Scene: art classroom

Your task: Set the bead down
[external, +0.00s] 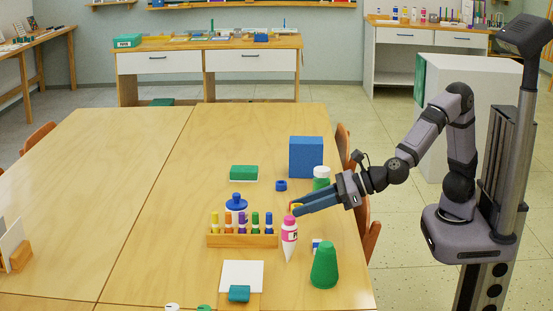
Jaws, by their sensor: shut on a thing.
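My gripper (296,209) reaches in from the right, its blue fingers pointing left over the table. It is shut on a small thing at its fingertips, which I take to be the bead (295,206). Only a bit of yellow and red shows there, partly hidden by the fingers, and its shape is too small to tell. The gripper is just above and behind a pink-and-white pointed bottle (289,236). I cannot tell how high the held thing is above the table (185,200). A blue ring-like piece (281,185) lies apart, behind the gripper.
A wooden rack (242,240) with several coloured tubes stands left of the fingertips, a blue-capped jar (236,204) behind it. A green cone (324,266), a white-capped green jar (321,178), a blue box (306,157) and a green block (244,173) stand around. The table's left is mostly clear.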

